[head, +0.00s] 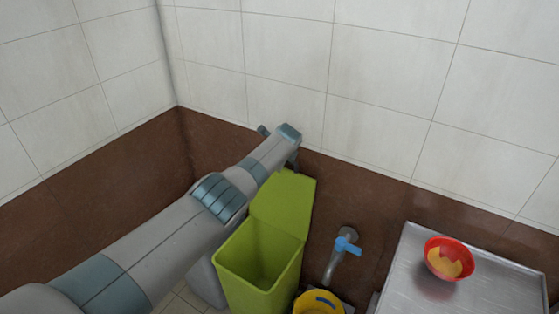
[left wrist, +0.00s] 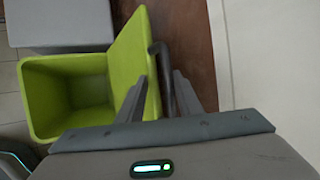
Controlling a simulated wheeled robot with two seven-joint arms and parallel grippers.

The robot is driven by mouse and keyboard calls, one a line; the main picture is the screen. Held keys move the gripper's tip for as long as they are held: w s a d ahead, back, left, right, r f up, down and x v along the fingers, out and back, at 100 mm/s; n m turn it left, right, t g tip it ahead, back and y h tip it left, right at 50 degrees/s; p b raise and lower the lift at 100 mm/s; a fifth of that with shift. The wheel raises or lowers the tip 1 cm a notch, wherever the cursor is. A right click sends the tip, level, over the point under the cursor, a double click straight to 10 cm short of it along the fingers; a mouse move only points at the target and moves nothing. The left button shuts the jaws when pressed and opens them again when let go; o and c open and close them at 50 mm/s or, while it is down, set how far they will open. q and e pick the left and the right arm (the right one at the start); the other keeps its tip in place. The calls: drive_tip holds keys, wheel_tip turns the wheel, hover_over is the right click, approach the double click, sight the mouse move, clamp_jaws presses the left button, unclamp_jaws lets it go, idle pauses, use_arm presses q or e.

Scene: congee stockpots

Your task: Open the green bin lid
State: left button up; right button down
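The green bin (head: 258,290) stands on the floor against the brown wall base, and its inside is visible and looks empty. Its green lid (head: 284,203) is raised and tilted back towards the wall. In the left wrist view the lid (left wrist: 130,52) stands at the right of the bin's open mouth (left wrist: 68,95). My left gripper (head: 292,164) is at the lid's top edge, partly hidden by my arm. In the left wrist view the gripper (left wrist: 168,95) has its fingers apart, with a dark curved bar (left wrist: 161,62) between them beside the lid. My right gripper is not in view.
A blue-handled tap (head: 345,246) is on the wall right of the bin, above a yellow container (head: 318,303). A metal table (head: 410,285) with a red bowl (head: 449,259) stands farther right. The tiled wall is close behind the lid.

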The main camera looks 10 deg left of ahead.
use_arm(q)
drive_tip(key=shift+a, duration=0.1)
drive_tip(key=shift+r, duration=0.1)
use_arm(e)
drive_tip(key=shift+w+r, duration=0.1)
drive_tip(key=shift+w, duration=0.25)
use_arm(q)
drive_tip(key=shift+r, duration=0.1)
